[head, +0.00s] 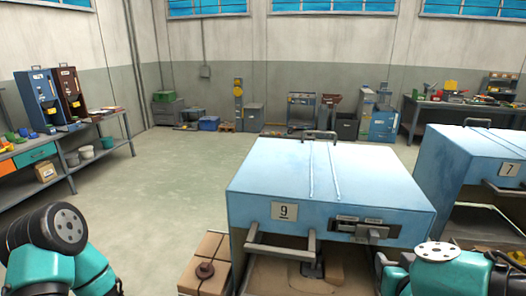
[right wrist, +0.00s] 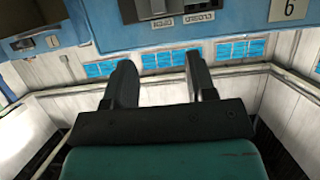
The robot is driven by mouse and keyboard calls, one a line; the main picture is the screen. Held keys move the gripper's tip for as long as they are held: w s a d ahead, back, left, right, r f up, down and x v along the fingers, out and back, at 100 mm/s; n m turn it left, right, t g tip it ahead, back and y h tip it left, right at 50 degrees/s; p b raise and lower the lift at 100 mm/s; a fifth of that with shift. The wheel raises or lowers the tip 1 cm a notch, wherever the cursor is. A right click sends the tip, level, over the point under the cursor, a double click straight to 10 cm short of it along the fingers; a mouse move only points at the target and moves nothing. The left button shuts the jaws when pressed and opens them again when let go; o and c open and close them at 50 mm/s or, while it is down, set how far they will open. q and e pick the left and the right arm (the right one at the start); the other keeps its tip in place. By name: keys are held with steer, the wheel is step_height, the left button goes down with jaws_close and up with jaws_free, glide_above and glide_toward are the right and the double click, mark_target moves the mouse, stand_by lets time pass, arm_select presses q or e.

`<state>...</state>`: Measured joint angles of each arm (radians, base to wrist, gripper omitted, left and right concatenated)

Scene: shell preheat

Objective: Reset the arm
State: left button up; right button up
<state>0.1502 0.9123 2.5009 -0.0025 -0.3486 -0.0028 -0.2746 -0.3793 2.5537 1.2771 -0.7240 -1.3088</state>
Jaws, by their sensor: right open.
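My right arm (head: 445,270) shows at the lower right of the head view, teal with a pale round flange, in front of the blue unit marked 9 (head: 330,180). My right gripper (right wrist: 161,72) shows in the right wrist view. Its two dark fingers stand well apart with nothing between them. My left arm (head: 60,250) is folded at the lower left of the head view. Its gripper cannot be made out.
Unit 9's front is open, with tan pieces (head: 325,268) inside. A second blue unit marked 7 (head: 475,155) is at the right. Floor (head: 185,170) is clear at centre-left. A bench (head: 75,140) lines the left wall.

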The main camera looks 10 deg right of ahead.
steer(key=w+a+f+n+g+y, duration=0.1)
steer(key=w+f, duration=0.3)
steer(key=f, duration=0.3)
steer(key=w+a+f+g+y, duration=0.2)
steer(key=w+f, duration=0.1)
steer(key=f, duration=0.4)
steer(key=w+a+f+n+g+y, duration=0.1)
steer(key=w+f, duration=0.3)
steer(key=f, duration=0.3)
steer(key=s+a+f+g+y, duration=0.2)
steer(key=s+f+g, duration=0.2)
steer(key=f, duration=0.8)
steer(key=s+a+f+g+y, duration=0.2)
steer(key=s+a+f+g, duration=0.1)
steer(key=f, duration=0.9)
steer(key=shift+s+f+g, duration=0.4)
steer(key=shift+s, duration=0.3)
